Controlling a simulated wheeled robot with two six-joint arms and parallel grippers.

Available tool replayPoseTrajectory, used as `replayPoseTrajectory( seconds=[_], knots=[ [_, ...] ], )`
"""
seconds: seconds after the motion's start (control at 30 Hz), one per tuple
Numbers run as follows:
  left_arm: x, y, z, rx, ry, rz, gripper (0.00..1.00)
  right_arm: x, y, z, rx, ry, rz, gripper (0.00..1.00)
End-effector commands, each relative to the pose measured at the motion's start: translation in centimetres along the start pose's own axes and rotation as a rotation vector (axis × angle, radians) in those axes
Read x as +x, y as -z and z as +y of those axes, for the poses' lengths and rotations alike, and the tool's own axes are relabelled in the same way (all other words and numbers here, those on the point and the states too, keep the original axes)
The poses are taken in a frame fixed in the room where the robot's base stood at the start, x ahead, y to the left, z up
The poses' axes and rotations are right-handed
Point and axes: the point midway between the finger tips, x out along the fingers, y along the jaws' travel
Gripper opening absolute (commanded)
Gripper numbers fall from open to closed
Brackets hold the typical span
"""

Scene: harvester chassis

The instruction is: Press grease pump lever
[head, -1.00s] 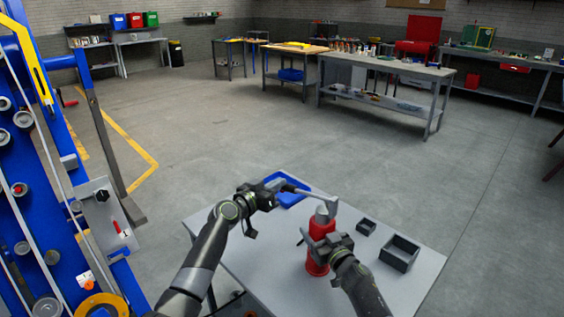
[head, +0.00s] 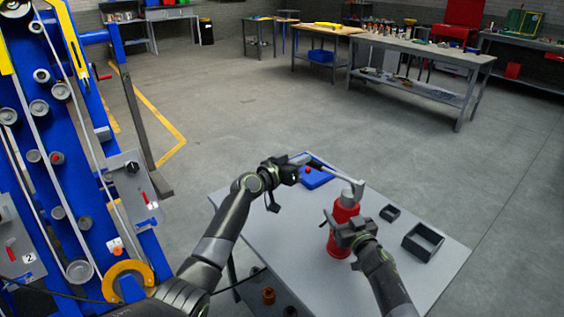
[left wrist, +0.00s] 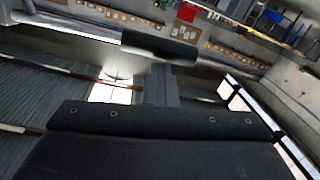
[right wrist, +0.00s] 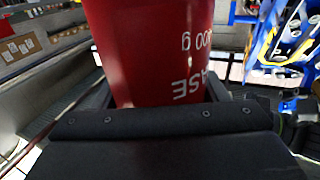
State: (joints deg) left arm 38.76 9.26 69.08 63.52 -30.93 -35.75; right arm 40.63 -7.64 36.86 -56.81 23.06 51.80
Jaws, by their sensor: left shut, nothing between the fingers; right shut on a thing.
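The grease pump has a red cylinder (head: 341,240) standing upright on the grey table. Its grey head and lever (head: 338,180) reach up and left toward my left gripper. My left gripper (head: 298,165) is shut and empty, close to the lever's far end; I cannot tell whether it touches. My right gripper (head: 340,228) is shut on the red cylinder, which also fills the upper middle of the right wrist view (right wrist: 150,50). The pump's back side is hidden.
The grey table (head: 436,255) also holds a blue tray (head: 318,181) with a small red item, a small dark box (head: 390,212) and a larger open dark box (head: 423,242). The blue chassis (head: 85,130) with belts and pulleys stands at the left. The floor beyond is clear.

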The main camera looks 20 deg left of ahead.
Motion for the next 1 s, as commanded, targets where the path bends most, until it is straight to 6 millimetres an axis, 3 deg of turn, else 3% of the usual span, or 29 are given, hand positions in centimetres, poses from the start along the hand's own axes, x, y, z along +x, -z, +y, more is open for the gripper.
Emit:
replayPoseTrajectory(
  seconds=[0.07, 0.6, 1.0],
  knots=[
    [-0.5, 1.8, -0.1, 0.007, 0.003, 0.004, 0.0, 0.0, 0.1, 0.1, 0.003, -0.001, 0.002, 0.0],
    [-8.9, 1.6, 0.0, 0.004, 0.002, 0.007, 0.0, 0.0, 0.1, 0.1, 0.001, -0.002, 0.001, 0.0],
    [-10.3, 1.7, 0.1, 0.002, 0.0, 0.008, 0.0, 0.0, 0.1, 0.1, 0.001, -0.002, 0.001, 0.0]
  ],
)
